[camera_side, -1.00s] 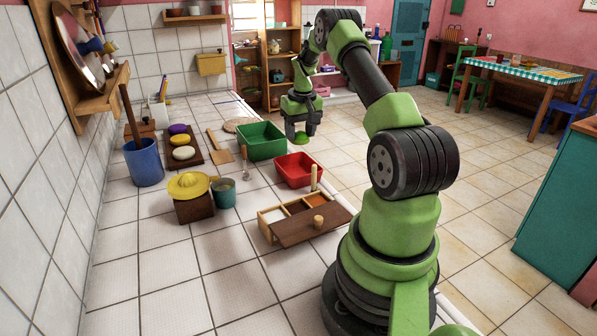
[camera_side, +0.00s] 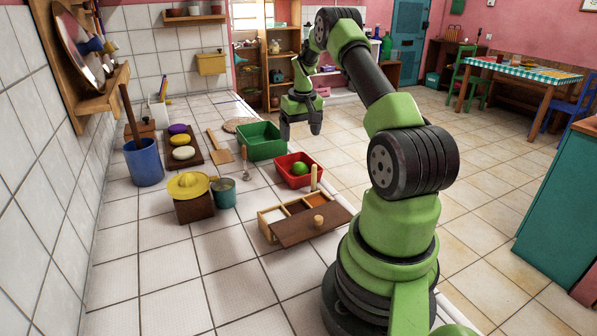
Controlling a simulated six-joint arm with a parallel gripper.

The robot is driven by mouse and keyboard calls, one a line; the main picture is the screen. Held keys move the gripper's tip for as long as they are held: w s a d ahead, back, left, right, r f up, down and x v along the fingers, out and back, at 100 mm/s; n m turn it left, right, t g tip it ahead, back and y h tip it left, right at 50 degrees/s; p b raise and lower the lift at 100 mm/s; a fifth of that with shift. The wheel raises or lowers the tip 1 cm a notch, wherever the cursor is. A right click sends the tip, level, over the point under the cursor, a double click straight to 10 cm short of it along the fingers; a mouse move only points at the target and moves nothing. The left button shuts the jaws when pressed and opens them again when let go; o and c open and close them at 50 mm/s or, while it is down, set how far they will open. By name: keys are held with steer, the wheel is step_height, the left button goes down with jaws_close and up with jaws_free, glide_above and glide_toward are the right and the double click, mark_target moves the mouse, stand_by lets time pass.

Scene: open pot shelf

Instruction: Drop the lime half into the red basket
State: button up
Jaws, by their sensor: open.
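The red basket (camera_side: 286,180) stands on the tiled surface near the middle of the side view. The lime half (camera_side: 300,168) is a small green round thing inside the red basket, against its floor or far side. My gripper (camera_side: 300,134) is open and empty above the basket, pointing down, with a clear gap between its fingers and the lime half. Nothing hides the lime half.
A green basket (camera_side: 262,152) stands behind and left of the red one. A wooden box with a lid (camera_side: 303,229) sits in front. A teal pot (camera_side: 223,199) and a blue bucket (camera_side: 145,172) stand to the left. Bare tiles lie at the front left.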

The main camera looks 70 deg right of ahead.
step_height(320, 180, up, 9)
steer(key=shift+s+a+f, duration=0.15)
steer(key=shift+s+a, duration=0.25)
steer(key=w+a+r+n+t, duration=0.1)
steer(key=a+r+t, duration=0.1)
steer(key=a+r, duration=0.65)
steer(key=w+a+r+n+t, duration=0.15)
steer(key=a+r, duration=0.25)
steer(key=a, duration=1)
steer(key=s+a+f+n+t+y, duration=0.1)
steer(key=s+a+n+t+y, duration=0.1)
steer(key=s+a, duration=1)
steer(key=a+y, duration=0.1)
steer(key=a, duration=0.2)
steer(key=shift+s+t, duration=0.15)
steer(key=shift+t, duration=0.2)
steer(key=shift+d+n, duration=0.1)
steer(key=shift+n, duration=0.15)
